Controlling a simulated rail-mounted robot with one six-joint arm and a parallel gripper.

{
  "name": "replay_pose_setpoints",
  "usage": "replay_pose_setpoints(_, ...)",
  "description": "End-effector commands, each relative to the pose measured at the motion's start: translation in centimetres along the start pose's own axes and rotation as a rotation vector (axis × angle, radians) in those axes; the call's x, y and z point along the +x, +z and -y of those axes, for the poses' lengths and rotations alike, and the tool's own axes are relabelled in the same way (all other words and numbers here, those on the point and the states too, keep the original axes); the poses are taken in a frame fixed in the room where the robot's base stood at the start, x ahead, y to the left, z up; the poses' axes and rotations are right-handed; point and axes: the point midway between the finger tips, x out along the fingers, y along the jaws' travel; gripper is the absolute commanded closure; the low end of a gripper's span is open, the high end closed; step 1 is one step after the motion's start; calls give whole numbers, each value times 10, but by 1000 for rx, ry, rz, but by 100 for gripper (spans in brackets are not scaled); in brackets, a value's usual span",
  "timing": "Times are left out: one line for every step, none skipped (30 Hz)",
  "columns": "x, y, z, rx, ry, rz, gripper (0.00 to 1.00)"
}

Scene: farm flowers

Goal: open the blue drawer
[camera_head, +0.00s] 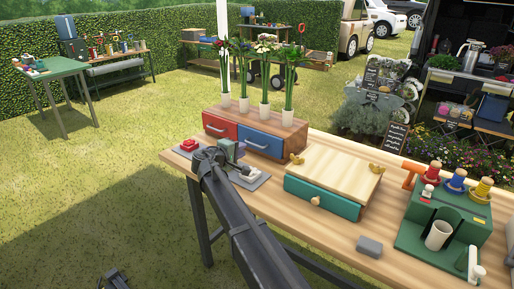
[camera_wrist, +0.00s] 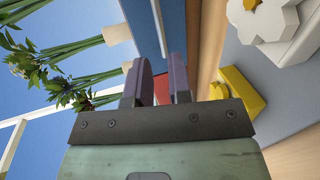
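The blue drawer (camera_head: 260,143) is in the right half of a wooden cabinet (camera_head: 291,127) on the workbench. It looks shut, with a pale handle low on its front. In the wrist view its blue front (camera_wrist: 172,22) fills the top middle, with a thin grey bar along it. My gripper (camera_head: 236,152) is in front of the cabinet, near the left part of the blue drawer. In the wrist view my gripper (camera_wrist: 160,82) has its two purple fingers apart, with nothing clearly held between them. Whether a finger touches the drawer or handle is unclear.
The red drawer (camera_head: 219,126) is left of the blue one. Several flower vases (camera_head: 265,107) stand on the cabinet. A grey mat (camera_head: 255,181) with small white and yellow (camera_wrist: 240,88) items lies below my gripper. A wooden-topped box (camera_head: 332,171) stands to the right.

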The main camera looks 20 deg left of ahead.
Motion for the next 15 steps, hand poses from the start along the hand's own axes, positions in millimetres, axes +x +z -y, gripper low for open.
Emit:
replay_pose_setpoints(14,-1,3,1,0,3,81)
replay_pose_setpoints(21,-1,3,1,0,2,81)
replay_pose_setpoints(31,-1,3,1,0,3,81)
replay_pose_setpoints(38,-1,3,1,0,3,81)
replay_pose_setpoints(46,-1,3,1,0,3,81)
replay_pose_setpoints(55,-1,3,2,0,2,81)
replay_pose_setpoints(61,-1,3,1,0,2,81)
replay_pose_setpoints(67,-1,2,1,0,2,81)
replay_pose_setpoints(73,-1,2,1,0,2,81)
replay_pose_setpoints(77,-1,2,1,0,1,81)
replay_pose_setpoints(80,-1,2,1,0,1,81)
replay_pose_setpoints(83,-1,1,1,0,1,81)
replay_pose_setpoints(85,0,1,0,0,1,81)
replay_pose_setpoints(86,0,1,0,0,1,81)
replay_pose_setpoints(86,0,1,0,0,1,81)
